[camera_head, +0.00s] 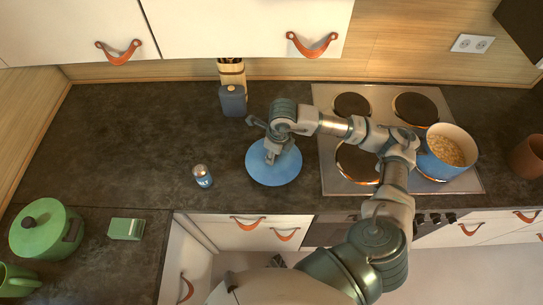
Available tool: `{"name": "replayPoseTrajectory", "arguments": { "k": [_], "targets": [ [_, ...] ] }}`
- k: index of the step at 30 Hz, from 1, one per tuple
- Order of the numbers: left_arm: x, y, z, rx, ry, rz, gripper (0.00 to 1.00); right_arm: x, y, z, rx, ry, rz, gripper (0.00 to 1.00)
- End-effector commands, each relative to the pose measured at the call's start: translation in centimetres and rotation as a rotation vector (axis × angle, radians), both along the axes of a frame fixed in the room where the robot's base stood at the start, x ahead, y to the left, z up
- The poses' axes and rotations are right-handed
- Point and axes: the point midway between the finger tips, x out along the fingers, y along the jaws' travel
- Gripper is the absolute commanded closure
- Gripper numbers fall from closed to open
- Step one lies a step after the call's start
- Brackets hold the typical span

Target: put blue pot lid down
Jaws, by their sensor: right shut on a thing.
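The blue pot lid (272,173) is a round disc at the counter's middle, just left of the stove. My right gripper (270,156) is over its centre and shut on it, covering the knob. The lid looks flat and at or very near the dark counter; I cannot tell whether it touches. A blue pot (439,165) with pale, grainy food inside stands uncovered on the stove's right front. My left gripper is not in view.
The stove (329,104) has several burners, with a glow around the front ones. A blue canister (232,100) and a small can (202,176) stand left of the lid. A green pot (46,229) and green box (126,229) are at lower left. The dark counter (130,130) is clear at left.

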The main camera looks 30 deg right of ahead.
Motion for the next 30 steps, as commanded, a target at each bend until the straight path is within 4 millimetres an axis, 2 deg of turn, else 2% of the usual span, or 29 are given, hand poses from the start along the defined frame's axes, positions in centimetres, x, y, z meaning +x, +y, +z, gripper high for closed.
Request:
{"name": "replayPoseTrajectory", "arguments": {
  "k": [4, 7, 12, 18, 19, 21, 22, 30],
  "targets": [
    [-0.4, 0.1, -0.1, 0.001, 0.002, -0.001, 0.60, 1.2, 0.4, -0.1, -0.001, -0.001, 0.002, 1.00],
    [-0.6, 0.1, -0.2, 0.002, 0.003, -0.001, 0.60, 1.3, 0.3, -1.0, 0.000, 0.001, 0.001, 1.00],
    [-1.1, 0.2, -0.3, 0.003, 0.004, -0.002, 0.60, 1.2, 0.1, -3.4, 0.001, 0.001, -0.001, 1.00],
    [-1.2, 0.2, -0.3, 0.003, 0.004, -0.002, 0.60, 1.3, 0.1, -3.7, 0.001, 0.000, 0.000, 1.00],
    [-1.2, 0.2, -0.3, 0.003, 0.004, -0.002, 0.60, 1.3, 0.2, -3.8, 0.001, 0.000, 0.000, 0.64],
    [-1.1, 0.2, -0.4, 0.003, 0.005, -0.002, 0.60, 1.3, 0.1, -3.8, 0.001, 0.000, 0.000, 0.47],
    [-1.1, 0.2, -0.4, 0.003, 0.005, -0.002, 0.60, 1.3, 0.2, -3.8, 0.001, 0.000, 0.000, 0.42],
    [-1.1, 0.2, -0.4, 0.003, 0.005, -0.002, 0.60, 1.3, 0.3, -3.7, 0.000, 0.000, 0.001, 0.42]
  ]
}}
